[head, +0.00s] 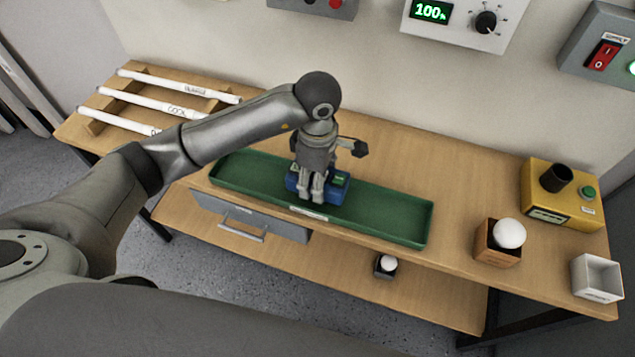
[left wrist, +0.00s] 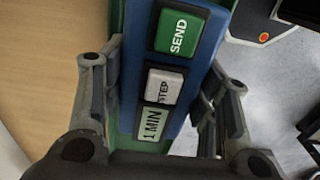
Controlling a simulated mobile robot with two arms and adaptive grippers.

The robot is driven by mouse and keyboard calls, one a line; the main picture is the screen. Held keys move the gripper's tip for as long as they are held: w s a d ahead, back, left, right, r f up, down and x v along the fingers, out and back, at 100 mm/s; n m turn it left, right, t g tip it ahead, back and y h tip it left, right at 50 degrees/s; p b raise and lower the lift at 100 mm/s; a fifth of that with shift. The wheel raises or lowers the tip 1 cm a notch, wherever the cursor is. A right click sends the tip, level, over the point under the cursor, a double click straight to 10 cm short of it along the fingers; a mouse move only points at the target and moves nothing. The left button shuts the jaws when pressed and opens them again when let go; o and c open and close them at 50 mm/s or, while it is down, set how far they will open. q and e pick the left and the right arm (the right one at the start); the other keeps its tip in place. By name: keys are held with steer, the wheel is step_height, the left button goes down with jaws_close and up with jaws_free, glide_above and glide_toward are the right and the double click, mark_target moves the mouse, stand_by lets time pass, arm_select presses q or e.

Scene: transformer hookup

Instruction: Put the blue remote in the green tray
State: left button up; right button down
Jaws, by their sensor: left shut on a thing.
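The blue remote (head: 333,193) is at the green tray (head: 385,213), over its left-middle part in the head view. My left gripper (head: 318,196) points down and is shut on the remote. In the left wrist view the remote (left wrist: 172,70) lies between the two fingers (left wrist: 160,95), with a green SEND button, a grey STEP button and a 1 MIN display. Green of the tray shows along its edges there. I cannot tell whether the remote rests on the tray floor or is held just above it. My right gripper is not in view.
The wooden bench (head: 440,165) has a rack of white tubes (head: 165,107) at the left. At the right stand a yellow box (head: 545,205), a wooden holder with a white ball (head: 497,245) and a white open box (head: 597,278). A grey drawer (head: 250,217) is below the tray.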

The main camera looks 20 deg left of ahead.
arm_select(q)
step_height(320, 180, down, 2)
steer(key=shift+f+p, duration=0.2)
steer(key=shift+p, duration=0.35)
steer(key=shift+f, duration=0.5)
steer(key=o, duration=0.8)
steer(key=shift+o, duration=0.2)
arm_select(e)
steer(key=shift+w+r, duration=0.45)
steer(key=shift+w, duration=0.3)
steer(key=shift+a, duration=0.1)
